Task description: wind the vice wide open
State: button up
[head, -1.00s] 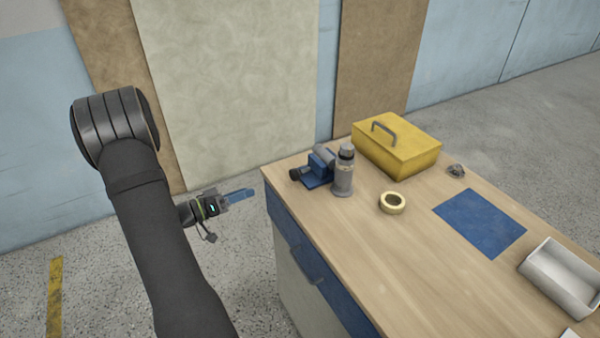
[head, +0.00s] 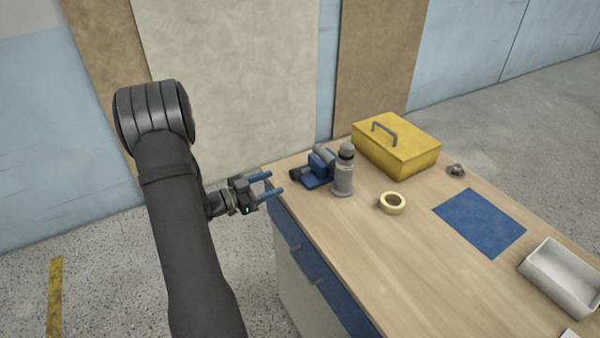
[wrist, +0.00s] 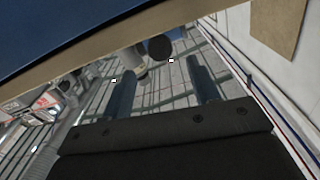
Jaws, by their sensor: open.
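The vice (head: 319,170) is blue and grey and sits at the far left corner of the wooden bench. A dark round end, seemingly its handle or screw end (head: 296,174), faces left toward my gripper. A grey cylindrical bottle (head: 343,172) stands close in front and hides part of the vice, so the jaw gap cannot be seen. My gripper (head: 276,187) is open and empty at the bench's left edge, its blue fingers pointing right, a short way from the vice. In the wrist view a dark round knob (wrist: 160,47) shows beyond and between the two fingers (wrist: 163,90).
The bench top (head: 350,245) has a tape roll (head: 392,202), a yellow toolbox (head: 397,146), a small grey part (head: 456,170), a blue mat (head: 480,222) and a white tray (head: 560,278). The bench edge lies by my gripper. The front middle of the top is clear.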

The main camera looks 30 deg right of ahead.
aim_at(291, 175)
jog(key=d, duration=1)
jog(key=shift+d, duration=0.25)
jog(key=c, duration=1)
